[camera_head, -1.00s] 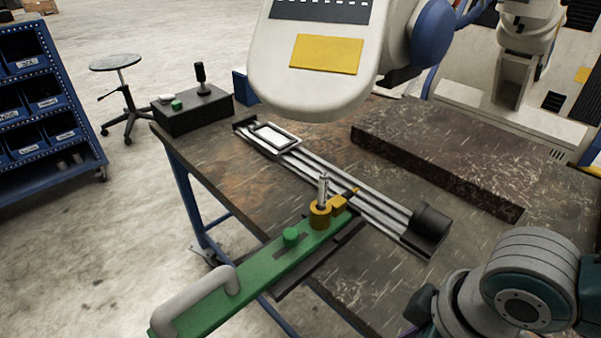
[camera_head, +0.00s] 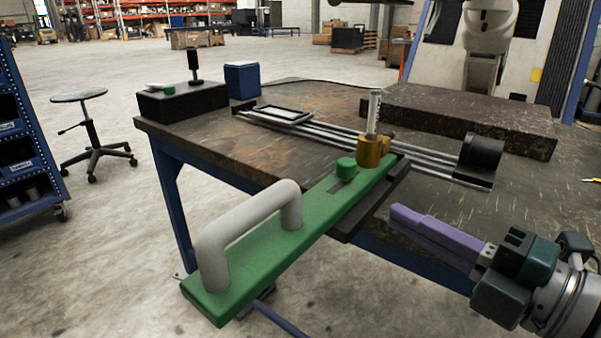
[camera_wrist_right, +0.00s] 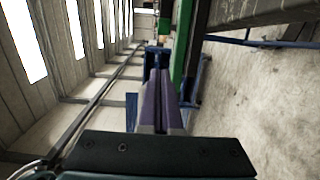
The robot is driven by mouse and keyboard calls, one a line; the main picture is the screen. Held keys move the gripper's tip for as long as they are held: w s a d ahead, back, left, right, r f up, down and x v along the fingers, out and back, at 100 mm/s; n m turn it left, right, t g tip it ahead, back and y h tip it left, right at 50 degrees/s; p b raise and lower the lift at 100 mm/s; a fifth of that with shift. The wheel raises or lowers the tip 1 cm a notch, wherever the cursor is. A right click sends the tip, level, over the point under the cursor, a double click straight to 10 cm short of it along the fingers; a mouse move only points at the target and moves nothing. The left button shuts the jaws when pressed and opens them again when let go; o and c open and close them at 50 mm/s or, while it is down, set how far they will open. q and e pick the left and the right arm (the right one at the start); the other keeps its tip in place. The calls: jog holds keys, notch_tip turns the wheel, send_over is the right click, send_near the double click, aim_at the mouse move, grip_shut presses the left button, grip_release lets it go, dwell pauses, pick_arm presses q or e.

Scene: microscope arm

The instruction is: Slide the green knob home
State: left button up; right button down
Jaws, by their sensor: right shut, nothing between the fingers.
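The green knob (camera_head: 346,168) is a short cylinder on top of a long green bar (camera_head: 268,252), beside a dark slot. The bar has a grey loop handle (camera_head: 238,228) at its near end. A brass collar (camera_head: 373,152) with an upright clear and silver pin (camera_head: 373,112) stands at its far end. My right gripper (camera_head: 400,216), with purple fingers, is shut and empty, to the right of the bar and apart from the knob. In the right wrist view its fingers (camera_wrist_right: 160,85) point ahead, with a green strip (camera_wrist_right: 184,45) just beyond. My left gripper is not in view.
A rail stage (camera_head: 340,138) with a black motor end (camera_head: 480,155) lies across the table (camera_head: 215,140). A dark slab (camera_head: 455,115) lies behind it. A black joystick box (camera_head: 182,100) and blue bin (camera_head: 242,80) stand at the back left.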

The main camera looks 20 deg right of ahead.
aim_at(346, 171)
jog(key=b+x, duration=0.1)
jog(key=x, duration=0.1)
jog(key=d+b+x, duration=0.1)
jog(key=x, duration=0.2)
jog(key=w+x, duration=0.1)
jog(key=x, duration=0.2)
jog(key=shift+w+d+f+b, duration=0.1)
jog(key=shift+w+d+b, duration=0.05)
jog(key=shift+d+b, duration=0.2)
jog(key=shift+w, duration=0.4)
jog(key=shift+d, duration=0.1)
jog(key=shift+w, duration=0.1)
